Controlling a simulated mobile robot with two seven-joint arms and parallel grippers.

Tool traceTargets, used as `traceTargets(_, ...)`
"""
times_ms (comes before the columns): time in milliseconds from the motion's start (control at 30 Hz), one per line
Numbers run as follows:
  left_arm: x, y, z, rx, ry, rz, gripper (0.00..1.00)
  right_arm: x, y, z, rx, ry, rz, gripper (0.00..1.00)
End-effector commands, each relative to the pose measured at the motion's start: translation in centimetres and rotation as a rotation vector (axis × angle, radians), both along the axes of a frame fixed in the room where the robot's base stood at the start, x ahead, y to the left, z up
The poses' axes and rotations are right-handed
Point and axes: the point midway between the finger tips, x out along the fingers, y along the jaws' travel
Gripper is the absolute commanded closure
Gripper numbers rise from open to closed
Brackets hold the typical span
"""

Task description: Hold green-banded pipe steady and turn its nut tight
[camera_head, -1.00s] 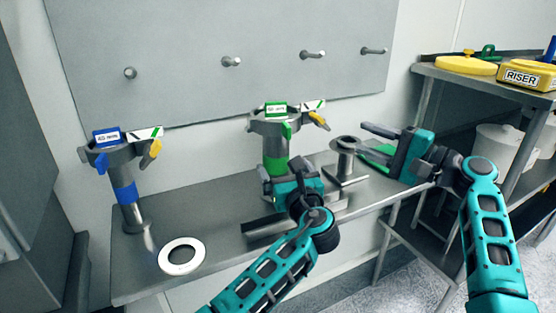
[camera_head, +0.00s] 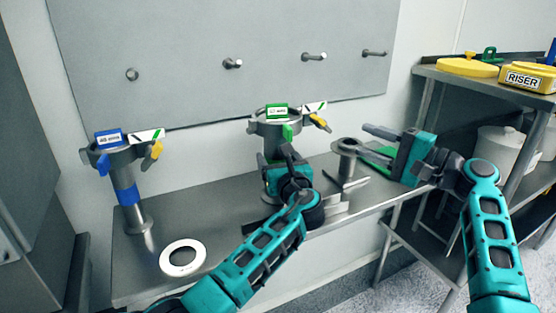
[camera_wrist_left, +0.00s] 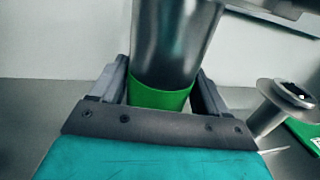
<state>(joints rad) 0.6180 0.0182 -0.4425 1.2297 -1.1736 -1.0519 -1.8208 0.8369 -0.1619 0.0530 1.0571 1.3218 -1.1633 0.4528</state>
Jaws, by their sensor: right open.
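The green-banded pipe (camera_head: 275,141) stands upright on the steel bench, with a collar, a green label and a yellow wing-shaped piece (camera_head: 318,122) at its top; I cannot tell which part is its nut. My left gripper (camera_head: 274,163) is at the pipe's lower part and hides most of the green band in the head view. In the left wrist view the green band (camera_wrist_left: 160,96) lies between its two fingers. Whether they press on the pipe is unclear. My right gripper (camera_head: 376,143) is open, its fingers pointing left, to the right of the pipe and apart from it.
A blue-banded pipe (camera_head: 127,193) stands at the bench's left, with a white ring (camera_head: 182,257) before it. A small flanged metal piece (camera_head: 347,150) stands by my right gripper's fingers. Pegs line the wall panel. A shelf (camera_head: 450,76) at right holds yellow lids.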

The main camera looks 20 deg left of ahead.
Motion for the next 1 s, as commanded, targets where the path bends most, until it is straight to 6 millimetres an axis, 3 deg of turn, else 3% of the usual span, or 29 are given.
traceTargets(67, 0.0, 0.0, 0.0, 0.000, 0.000, 0.000, 0.33, 0.0, 0.0, 0.0, 0.000, 0.000, 0.000, 0.57)
traceTargets(700, 0.0, 0.0, 0.0, 0.001, 0.001, 0.000, 0.94, 0.0, 0.0, 0.0, 0.000, 0.000, 0.000, 0.57)
traceTargets(867, 0.0, 0.0, 0.0, 0.001, 0.001, 0.000, 0.95, 0.2, -0.2, 0.0, -0.029, -0.034, -0.015, 0.65)
traceTargets(1000, 0.0, 0.0, 0.0, 0.000, 0.001, 0.000, 0.95, 0.9, -1.1, 0.2, -0.188, -0.225, -0.088, 0.65)
